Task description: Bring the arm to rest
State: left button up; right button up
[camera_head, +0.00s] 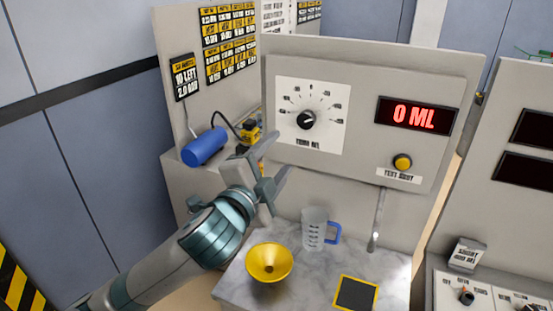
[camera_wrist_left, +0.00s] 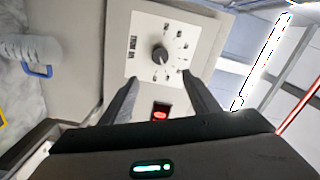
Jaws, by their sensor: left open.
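My left arm comes in from the left in the head view. Its gripper (camera_head: 277,158) is raised in front of the panel, left of and below the black dial (camera_head: 307,120). The jaws are open and nothing shows between them. In the left wrist view the two dark fingers (camera_wrist_left: 163,92) stand apart, with the dial (camera_wrist_left: 160,55) beyond them and a red-lit readout (camera_wrist_left: 160,113) between them. My right gripper is in neither view.
A clear jug with a blue handle (camera_head: 315,230), a yellow funnel (camera_head: 269,262) and a yellow-edged dark pad (camera_head: 356,293) are on the marble top (camera_head: 315,284). A thin spout (camera_head: 377,225) hangs below the panel. A blue cylinder (camera_head: 205,146) lies at left.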

pick_arm(q)
jog(key=shift+f, duration=0.1)
